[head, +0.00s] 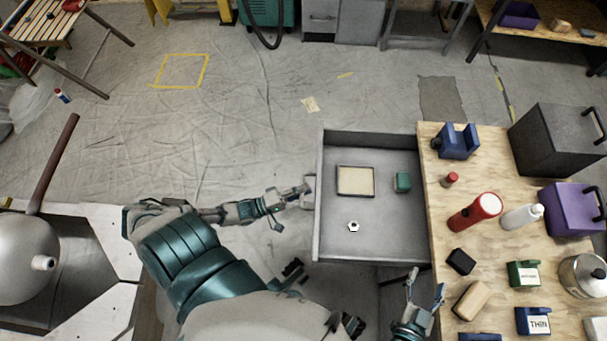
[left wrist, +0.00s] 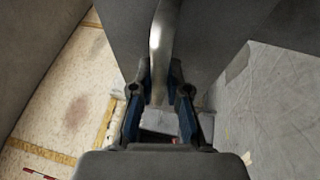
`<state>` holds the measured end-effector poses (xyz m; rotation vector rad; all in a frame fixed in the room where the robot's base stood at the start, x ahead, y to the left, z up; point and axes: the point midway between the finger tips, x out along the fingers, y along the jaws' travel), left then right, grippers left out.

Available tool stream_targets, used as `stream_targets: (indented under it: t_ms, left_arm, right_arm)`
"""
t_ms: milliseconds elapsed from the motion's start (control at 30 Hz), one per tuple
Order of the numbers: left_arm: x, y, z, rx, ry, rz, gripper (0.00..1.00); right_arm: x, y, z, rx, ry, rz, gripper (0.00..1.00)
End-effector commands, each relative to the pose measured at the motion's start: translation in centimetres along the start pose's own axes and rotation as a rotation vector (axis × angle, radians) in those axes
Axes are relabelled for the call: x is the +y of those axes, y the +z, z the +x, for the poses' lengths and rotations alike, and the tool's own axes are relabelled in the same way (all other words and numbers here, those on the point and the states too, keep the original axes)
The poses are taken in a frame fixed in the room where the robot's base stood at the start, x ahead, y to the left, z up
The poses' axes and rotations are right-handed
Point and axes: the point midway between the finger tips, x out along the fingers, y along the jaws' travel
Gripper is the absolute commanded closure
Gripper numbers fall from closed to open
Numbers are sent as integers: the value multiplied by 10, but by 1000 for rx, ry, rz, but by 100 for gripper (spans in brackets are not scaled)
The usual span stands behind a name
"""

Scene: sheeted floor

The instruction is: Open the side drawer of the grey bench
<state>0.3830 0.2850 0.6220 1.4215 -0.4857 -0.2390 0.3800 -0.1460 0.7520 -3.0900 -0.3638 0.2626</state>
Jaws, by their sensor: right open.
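The grey side drawer (head: 388,233) stands pulled far out from the left side of the bench (head: 433,215), whose top is wooden. Inside the drawer lie a shallow framed tray (head: 355,166), a small green block (head: 402,182) and a metal nut (head: 353,226). My left gripper (head: 302,190) is at the handle on the drawer's left front. In the left wrist view the metal handle (left wrist: 162,45) runs between the fingers (left wrist: 160,88), which close in on both sides of it. My right gripper (head: 425,292) is open and empty by the bench's near left edge.
On the bench top are a blue vise (head: 456,141), a red flashlight (head: 474,212), a white bottle (head: 522,216), a purple box (head: 572,210) and several small boxes. A metal tank (head: 25,255) is at left.

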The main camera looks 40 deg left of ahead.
Motion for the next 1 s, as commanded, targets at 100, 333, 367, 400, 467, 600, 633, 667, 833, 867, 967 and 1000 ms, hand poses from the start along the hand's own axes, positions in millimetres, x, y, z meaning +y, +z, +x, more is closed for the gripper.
stream_targets:
  t_ms: [100, 333, 367, 400, 467, 600, 633, 667, 833, 867, 967, 1000]
  left_arm:
    - [-4, 0, -2, 3, -11, -2, 61]
    - [-1, 0, -1, 1, -4, -1, 61]
    - [-1, 0, -2, 1, -3, 0, 61]
    - [-1, 1, -2, 0, -4, 0, 61]
    - [-1, 1, -6, 0, -5, 0, 61]
    - [-2, 0, -29, 0, -7, 0, 61]
    - [-2, 0, -36, 0, -9, -1, 61]
    - [-3, 0, -43, 1, -9, -1, 61]
    - [-3, -1, -82, 1, -9, -2, 61]
    - [-4, -1, -88, 2, -10, -3, 61]
    - [-4, -1, -104, 2, -8, -3, 61]
    - [-4, -2, -109, 2, -9, -3, 61]
  right_arm:
    - [0, 1, 0, 0, 0, 0, 30]
    - [0, 0, 0, 1, 0, 0, 30]
    - [0, 1, 0, 0, 0, 0, 30]
    - [1, 1, -1, 0, 0, 0, 30]
    - [1, 1, -1, 0, 0, 0, 30]
    - [1, 1, -1, 1, 0, 0, 30]
    - [1, 0, -1, 1, 0, 0, 30]
    - [1, 0, -1, 1, 0, 0, 30]
    - [0, 0, -1, 1, 0, 0, 30]
    - [0, 0, -1, 1, 0, 0, 30]
    - [0, 0, 0, 1, 0, 0, 30]
    - [0, 0, 0, 1, 0, 0, 30]
